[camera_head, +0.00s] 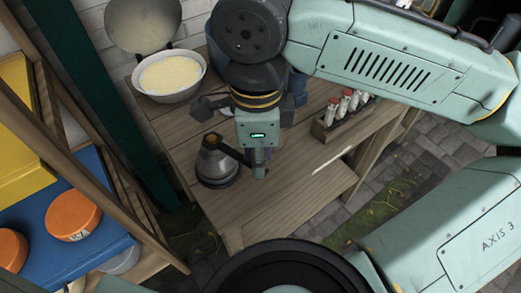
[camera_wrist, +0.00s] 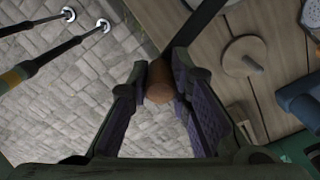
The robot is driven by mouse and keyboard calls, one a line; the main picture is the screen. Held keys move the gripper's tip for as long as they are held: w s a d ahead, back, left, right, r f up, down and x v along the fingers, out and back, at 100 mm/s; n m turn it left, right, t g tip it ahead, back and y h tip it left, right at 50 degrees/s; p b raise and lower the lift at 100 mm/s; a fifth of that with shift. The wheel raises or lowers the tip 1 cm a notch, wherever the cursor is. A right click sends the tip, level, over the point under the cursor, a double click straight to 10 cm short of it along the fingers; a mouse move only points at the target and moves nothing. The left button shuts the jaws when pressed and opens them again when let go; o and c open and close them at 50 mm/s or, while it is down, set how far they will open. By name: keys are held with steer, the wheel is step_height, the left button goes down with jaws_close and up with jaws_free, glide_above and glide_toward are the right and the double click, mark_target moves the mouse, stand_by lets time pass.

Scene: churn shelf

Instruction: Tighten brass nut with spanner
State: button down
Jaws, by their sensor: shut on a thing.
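My gripper (camera_head: 262,168) is low over the wooden bench. In the wrist view its padded fingers (camera_wrist: 160,95) are shut around a round brown grip (camera_wrist: 159,84), which looks like the handle end of the spanner. The spanner's dark bar (camera_wrist: 205,18) runs from there to the upper right, out of that view. In the head view the dark spanner (camera_head: 233,152) reaches left from the fingers to the top of a grey metal churn (camera_head: 217,168). A small brass-coloured nut (camera_head: 210,141) shows there, at the spanner's far end. I cannot tell whether the spanner's jaw fits around it.
A bowl (camera_head: 172,95) of pale yellow stuff stands at the bench's back left. A rack of red-topped bottles (camera_head: 345,105) stands on the right. A shelf with orange round tubs (camera_head: 73,215) is at the left. The bench front (camera_head: 270,215) is clear.

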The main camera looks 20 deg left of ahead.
steer(key=shift+n, duration=0.3)
steer(key=shift+r, duration=0.15)
steer(key=shift+r, duration=2.85)
